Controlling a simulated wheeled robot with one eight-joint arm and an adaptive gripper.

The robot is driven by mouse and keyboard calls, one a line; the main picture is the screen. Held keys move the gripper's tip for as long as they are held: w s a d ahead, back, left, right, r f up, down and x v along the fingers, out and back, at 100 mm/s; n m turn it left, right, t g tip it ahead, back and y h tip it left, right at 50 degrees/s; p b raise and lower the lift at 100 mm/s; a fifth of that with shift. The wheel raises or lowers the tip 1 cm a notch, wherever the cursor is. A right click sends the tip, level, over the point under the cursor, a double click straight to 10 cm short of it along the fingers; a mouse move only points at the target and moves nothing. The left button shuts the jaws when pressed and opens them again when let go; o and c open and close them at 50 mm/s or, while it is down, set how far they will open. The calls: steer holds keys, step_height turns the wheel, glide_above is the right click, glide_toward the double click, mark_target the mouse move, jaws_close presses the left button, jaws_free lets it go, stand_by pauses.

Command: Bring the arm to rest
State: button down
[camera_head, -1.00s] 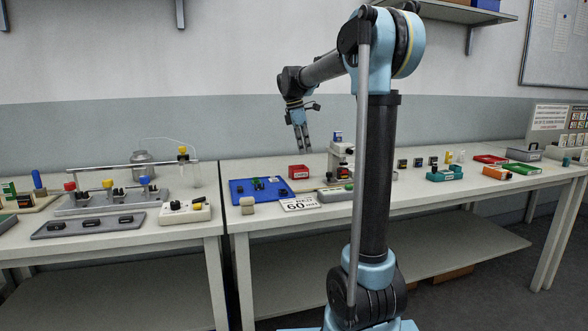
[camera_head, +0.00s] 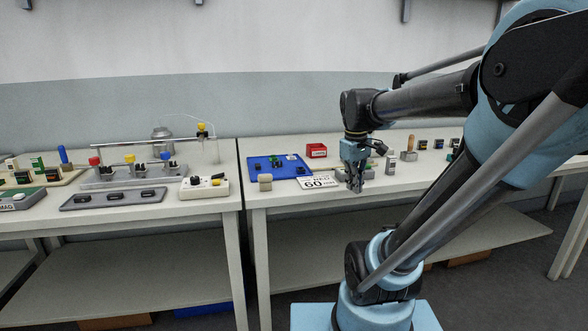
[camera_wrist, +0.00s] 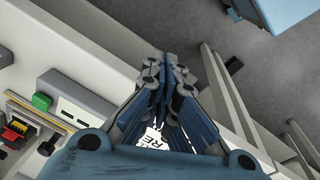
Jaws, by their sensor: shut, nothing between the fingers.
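My gripper (camera_head: 355,187) hangs from the arm, pointing down, in front of the right bench's front edge in the head view. Its fingers are closed together with nothing between them. In the wrist view the shut fingers (camera_wrist: 165,62) point toward the bench edge and the floor. The arm is bent, with its forearm reaching left from the elbow at the upper right. My gripper holds nothing.
The left bench (camera_head: 130,215) holds a grey tray (camera_head: 112,199) and a valve rack. Floor before the benches is clear.

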steer(key=s+f+m, duration=0.6)
steer(key=s+f, duration=0.5)
steer(key=f, duration=0.2)
steer(key=shift+s+d+m+t+y, duration=0.2)
steer(key=shift+d+m+t+y, duration=0.1)
steer(key=shift+t+y, duration=0.1)
